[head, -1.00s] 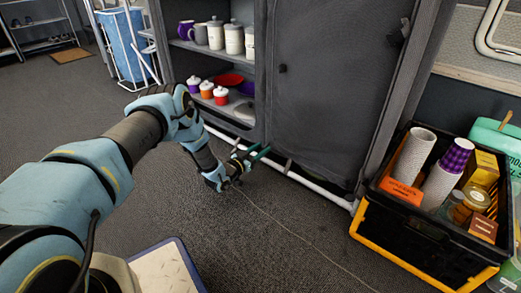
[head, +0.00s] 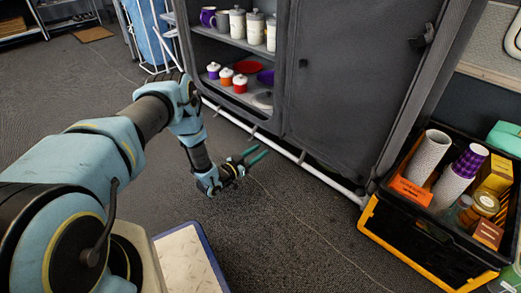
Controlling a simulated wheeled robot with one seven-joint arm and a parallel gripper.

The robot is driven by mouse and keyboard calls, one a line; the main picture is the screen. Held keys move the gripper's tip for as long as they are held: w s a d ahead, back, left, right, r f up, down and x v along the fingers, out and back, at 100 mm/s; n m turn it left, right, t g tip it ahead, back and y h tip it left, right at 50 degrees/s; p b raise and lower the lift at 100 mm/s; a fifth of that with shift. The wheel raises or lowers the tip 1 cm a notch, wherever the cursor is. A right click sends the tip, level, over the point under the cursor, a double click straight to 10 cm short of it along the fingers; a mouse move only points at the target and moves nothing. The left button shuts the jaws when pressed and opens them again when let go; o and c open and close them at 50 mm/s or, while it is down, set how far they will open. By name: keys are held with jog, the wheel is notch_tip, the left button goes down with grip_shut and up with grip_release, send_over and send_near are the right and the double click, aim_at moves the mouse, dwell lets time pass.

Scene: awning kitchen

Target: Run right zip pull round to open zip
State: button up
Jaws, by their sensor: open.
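The grey fabric cabinet has a closed right door panel (head: 350,85). A small dark tab (head: 303,63) sits near the panel's upper left edge. A larger dark tab (head: 420,40) sits at its upper right side; I cannot tell which of these is the right zip pull. The zip line is too dark to make out. My gripper (head: 259,154) is open and empty, its green fingers pointing right. It is low over the carpet, in front of the cabinet's bottom rail, well below both tabs and apart from them.
The cabinet's left half is open, with jars (head: 255,27), mugs and small pots on shelves (head: 215,38). A white rail (head: 325,178) runs along its base. A black and yellow crate (head: 412,243) of cups and boxes stands at right. Carpet between is clear except a thin cord.

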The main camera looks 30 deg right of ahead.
aim_at(281, 137)
jog(key=shift+f, duration=0.1)
jog(key=b, duration=0.1)
jog(key=f+b, duration=0.1)
jog(key=b, duration=0.1)
jog(key=shift+s+d+f, duration=0.2)
jog(key=shift+s+d, duration=0.15)
jog(key=shift+s, duration=0.05)
jog(key=shift+d+b, duration=0.15)
jog(key=shift+b, duration=0.9)
jog(key=b+x, duration=0.2)
jog(key=x, duration=0.1)
jog(key=r+b+x, duration=0.1)
jog(key=b+x, duration=0.1)
jog(key=x, duration=0.1)
jog(key=b+x, duration=0.3)
jog(key=shift+w+d+r, duration=0.3)
jog(key=shift+d+r, duration=0.05)
jog(key=shift+w+d+r+b, duration=0.2)
jog(key=shift+d+b, duration=0.1)
jog(key=shift+d, duration=0.35)
grip_shut()
